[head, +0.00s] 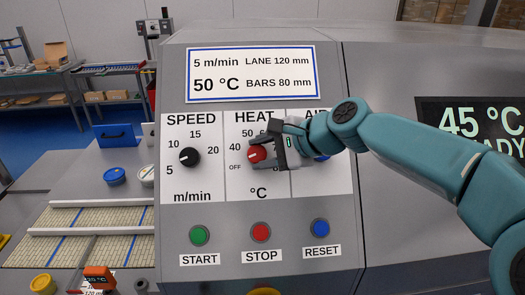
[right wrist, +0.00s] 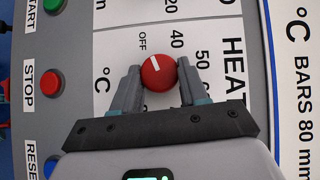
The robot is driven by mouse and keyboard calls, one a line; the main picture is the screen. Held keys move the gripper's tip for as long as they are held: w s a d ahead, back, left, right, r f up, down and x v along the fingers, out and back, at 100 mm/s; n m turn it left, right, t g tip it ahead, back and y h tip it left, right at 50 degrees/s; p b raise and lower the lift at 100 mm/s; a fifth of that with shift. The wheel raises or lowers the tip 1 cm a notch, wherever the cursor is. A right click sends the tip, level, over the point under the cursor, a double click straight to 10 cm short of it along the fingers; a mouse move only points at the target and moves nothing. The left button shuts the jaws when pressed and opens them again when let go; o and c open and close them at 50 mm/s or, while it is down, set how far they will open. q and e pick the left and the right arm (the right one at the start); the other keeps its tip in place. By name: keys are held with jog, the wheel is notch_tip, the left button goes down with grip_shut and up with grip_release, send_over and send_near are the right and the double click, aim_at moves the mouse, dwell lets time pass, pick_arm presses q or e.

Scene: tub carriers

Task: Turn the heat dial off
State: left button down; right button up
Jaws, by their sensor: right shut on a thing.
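The red heat dial (head: 255,154) sits on the white HEAT panel (head: 240,190) of the grey machine. My right gripper (head: 256,158) reaches in from the right and is shut on the dial, one finger on each side. In the right wrist view the red dial (right wrist: 157,75) shows between the two fingers, and its white mark points about toward the OFF label (right wrist: 143,42). The 40 and 50 labels show beside it. My left gripper is not in view.
The black speed dial (head: 189,156) is left of HEAT, and a blue AIR dial (head: 321,157) is partly hidden behind my gripper. START (head: 199,236), STOP (head: 261,232) and RESET (head: 320,227) buttons lie below. The upper display (head: 250,73) reads 50 °C; the right screen (head: 475,128) reads 45 °C.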

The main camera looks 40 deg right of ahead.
jog(key=shift+r, duration=0.35)
jog(key=o, duration=1.1)
jog(key=shift+c, duration=0.2)
jog(key=shift+s+a, duration=0.15)
jog(key=shift+s, duration=0.15)
jog(key=shift+w+f, duration=0.1)
jog(key=shift+w, duration=0.05)
jog(key=shift+d, duration=0.35)
jog(key=b+v, duration=0.2)
jog(key=v, duration=1.4)
jog(key=shift+s+a+b, duration=0.2)
jog(key=shift+s+b, duration=0.05)
jog(key=shift+b, duration=0.15)
jog(key=shift+s, duration=0.1)
